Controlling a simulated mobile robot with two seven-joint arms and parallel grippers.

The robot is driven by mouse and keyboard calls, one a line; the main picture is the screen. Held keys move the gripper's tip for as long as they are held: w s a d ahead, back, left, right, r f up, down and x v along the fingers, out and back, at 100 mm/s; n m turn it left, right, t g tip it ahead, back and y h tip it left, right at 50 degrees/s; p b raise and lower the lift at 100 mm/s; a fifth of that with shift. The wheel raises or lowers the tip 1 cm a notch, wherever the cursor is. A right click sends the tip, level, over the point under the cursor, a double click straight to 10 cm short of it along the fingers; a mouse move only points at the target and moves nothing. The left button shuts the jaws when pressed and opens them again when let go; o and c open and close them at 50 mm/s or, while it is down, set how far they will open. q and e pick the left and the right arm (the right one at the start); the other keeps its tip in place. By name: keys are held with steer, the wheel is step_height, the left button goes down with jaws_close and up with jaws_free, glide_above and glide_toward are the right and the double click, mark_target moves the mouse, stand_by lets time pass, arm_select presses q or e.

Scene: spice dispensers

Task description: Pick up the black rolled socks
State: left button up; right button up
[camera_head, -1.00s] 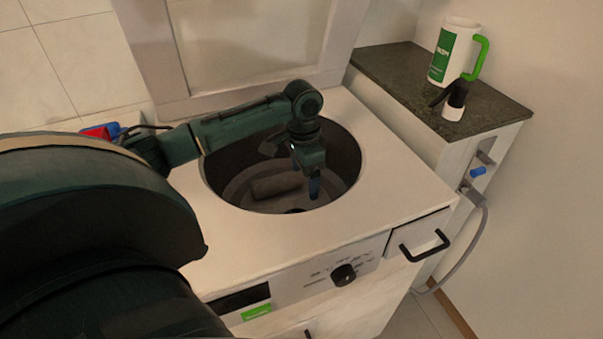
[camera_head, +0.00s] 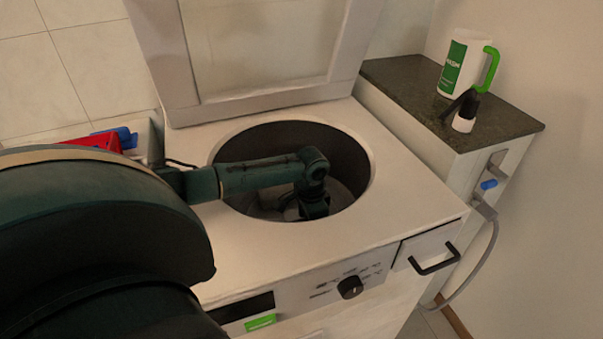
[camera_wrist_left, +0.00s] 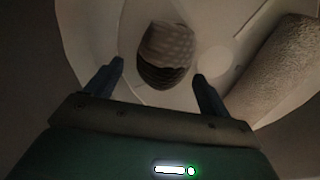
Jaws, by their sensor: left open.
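The black rolled socks (camera_wrist_left: 166,52) appear in the left wrist view as a small dark, rounded bundle with a lighter patterned top, lying inside the washer drum. My left gripper (camera_wrist_left: 158,70) is open, its two blue fingertips on either side of the bundle's near end in the picture; I cannot tell whether they touch it. In the head view my left arm reaches down into the washer opening, its wrist (camera_head: 314,200) inside the drum, and the fingers and socks are hidden there. My right gripper is not in view.
A brownish rolled cloth (camera_wrist_left: 282,68) lies in the drum at right in the wrist view. The drum wall (camera_head: 345,165) surrounds my wrist. The washer lid (camera_head: 265,50) stands open behind. A white jug (camera_head: 463,65) and a small black-and-white bottle (camera_head: 464,115) stand on the dark counter (camera_head: 400,85).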

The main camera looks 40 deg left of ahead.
arm_select(q)
steer(key=shift+f, duration=0.25)
steer(key=shift+c, duration=0.5)
steer(key=c, duration=1)
steer(key=shift+r, duration=0.1)
